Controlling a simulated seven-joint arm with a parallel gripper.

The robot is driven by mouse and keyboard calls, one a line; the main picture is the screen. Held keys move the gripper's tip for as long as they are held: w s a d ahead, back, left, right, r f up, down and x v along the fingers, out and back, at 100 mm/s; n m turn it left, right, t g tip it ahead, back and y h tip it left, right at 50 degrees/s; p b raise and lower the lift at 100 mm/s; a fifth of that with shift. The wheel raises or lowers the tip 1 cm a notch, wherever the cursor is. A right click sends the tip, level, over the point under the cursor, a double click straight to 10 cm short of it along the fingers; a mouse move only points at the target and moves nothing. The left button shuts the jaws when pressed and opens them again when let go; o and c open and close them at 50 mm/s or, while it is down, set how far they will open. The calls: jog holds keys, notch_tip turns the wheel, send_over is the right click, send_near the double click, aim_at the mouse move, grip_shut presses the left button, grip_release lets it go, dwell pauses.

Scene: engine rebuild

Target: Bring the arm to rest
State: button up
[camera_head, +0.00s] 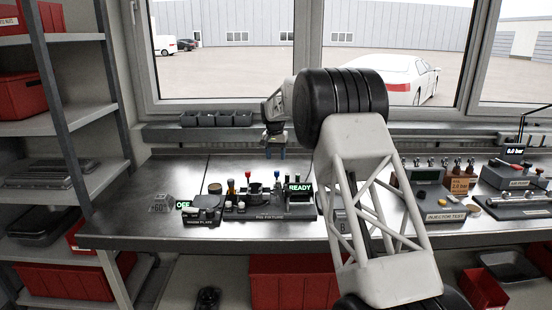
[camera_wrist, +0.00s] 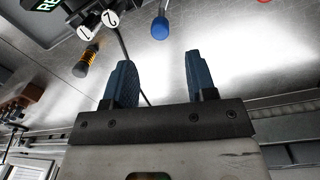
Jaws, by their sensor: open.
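My gripper (camera_head: 275,154) is small in the head view, above the back of the metal bench (camera_head: 130,220), behind the pin fixture. My arm's large pale links and black joint cover the middle right of that view. In the wrist view my gripper (camera_wrist: 157,80) shows two blue fingers set wide apart with nothing between them. It is open and empty, with the bare bench top beyond the fingers.
The pin fixture (camera_head: 270,213) with its READY display stands mid-bench, beside the warm plate (camera_head: 200,222) marked OFF. Small black bins (camera_head: 215,118) line the back ledge. An injector test area (camera_head: 446,217) lies to the right. Shelves (camera_head: 60,125) stand at left.

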jog(key=shift+s+d+r, duration=0.15)
jog(key=shift+s+r, duration=0.15)
jog(key=shift+r, duration=0.1)
jog(key=s+d+r+t, duration=0.1)
jog(key=s+d+r, duration=0.35)
jog(key=s, duration=0.75)
jog(key=s+d+r+n, duration=0.1)
jog(key=s+d+r, duration=0.35)
jog(key=s, duration=0.75)
jog(key=s+d+r+t, duration=0.1)
jog(key=s+d+r, duration=0.35)
jog(key=s, duration=0.75)
jog(key=s+d+f, duration=0.1)
jog(key=s+f, duration=0.1)
jog(key=s, duration=1)
jog(key=s+d+f+n, duration=0.1)
jog(key=s+f, duration=0.2)
jog(key=s, duration=1)
jog(key=s+d+f, duration=0.1)
jog(key=s+f, duration=0.2)
jog(key=s, duration=1)
jog(key=shift+d+f+n+t, duration=0.25)
jog(key=shift+d+n+t, duration=0.05)
jog(key=shift+d+t, duration=0.1)
